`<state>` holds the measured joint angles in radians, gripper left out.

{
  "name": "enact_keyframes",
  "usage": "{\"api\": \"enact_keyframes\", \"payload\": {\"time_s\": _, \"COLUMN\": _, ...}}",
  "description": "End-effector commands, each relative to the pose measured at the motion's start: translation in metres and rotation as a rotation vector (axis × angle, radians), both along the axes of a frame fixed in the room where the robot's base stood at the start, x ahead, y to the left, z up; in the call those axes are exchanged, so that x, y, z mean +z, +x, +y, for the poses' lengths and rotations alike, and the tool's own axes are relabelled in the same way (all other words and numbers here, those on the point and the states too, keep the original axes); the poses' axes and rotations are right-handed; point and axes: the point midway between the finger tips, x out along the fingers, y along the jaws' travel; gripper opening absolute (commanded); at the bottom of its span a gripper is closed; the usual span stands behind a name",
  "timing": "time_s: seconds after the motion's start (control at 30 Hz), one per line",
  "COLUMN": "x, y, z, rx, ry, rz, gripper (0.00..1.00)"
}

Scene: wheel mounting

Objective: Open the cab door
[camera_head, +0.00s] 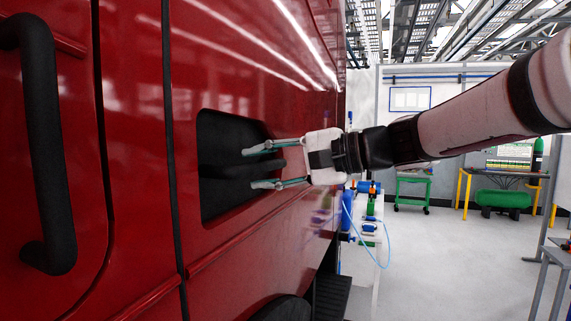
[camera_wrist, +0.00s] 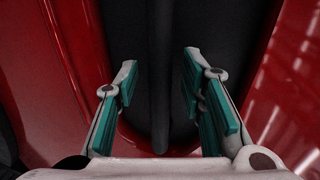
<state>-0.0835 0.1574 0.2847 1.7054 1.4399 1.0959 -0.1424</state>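The red cab door (camera_head: 240,70) fills the left and middle of the head view and looks closed. A dark recess (camera_head: 222,205) is set in it, with a black horizontal handle bar (camera_head: 225,168) across it. In the wrist view the handle bar (camera_wrist: 159,75) runs upright between my fingers. My gripper (camera_head: 264,166) reaches into the recess from the right, one finger above the bar and one below. In the wrist view my gripper (camera_wrist: 160,85) is open, with gaps on both sides of the bar. Whether the fingertips touch the recess back is unclear.
A black vertical grab bar (camera_head: 45,150) stands out from the red body at the left. A black step (camera_head: 330,297) is low by the cab. A workbench with blue and green parts (camera_head: 370,210) stands behind my gripper. Open grey floor (camera_head: 450,265) lies to the right.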

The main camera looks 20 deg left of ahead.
Motion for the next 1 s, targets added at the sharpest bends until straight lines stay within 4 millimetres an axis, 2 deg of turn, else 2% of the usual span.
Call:
{"api": "enact_keyframes", "payload": {"time_s": 0.33, "x": -0.001, "y": 0.000, "z": 0.004, "rx": 0.000, "ry": 0.000, "rz": 0.000, "gripper": 0.36}}
{"api": "enact_keyframes", "payload": {"time_s": 0.37, "x": -0.001, "y": 0.000, "z": 0.004, "rx": 0.000, "ry": 0.000, "rz": 0.000, "gripper": 0.32}}
{"api": "enact_keyframes", "payload": {"time_s": 0.5, "x": -0.001, "y": 0.000, "z": 0.004, "rx": 0.000, "ry": 0.000, "rz": 0.000, "gripper": 0.00}}
{"api": "enact_keyframes", "payload": {"time_s": 0.83, "x": -0.001, "y": 0.000, "z": 0.000, "rx": 0.004, "ry": -0.001, "rz": 0.000, "gripper": 0.00}}
{"api": "enact_keyframes", "payload": {"time_s": 1.0, "x": -0.002, "y": -0.001, "z": -0.017, "rx": 0.030, "ry": -0.002, "rz": 0.000, "gripper": 0.00}}
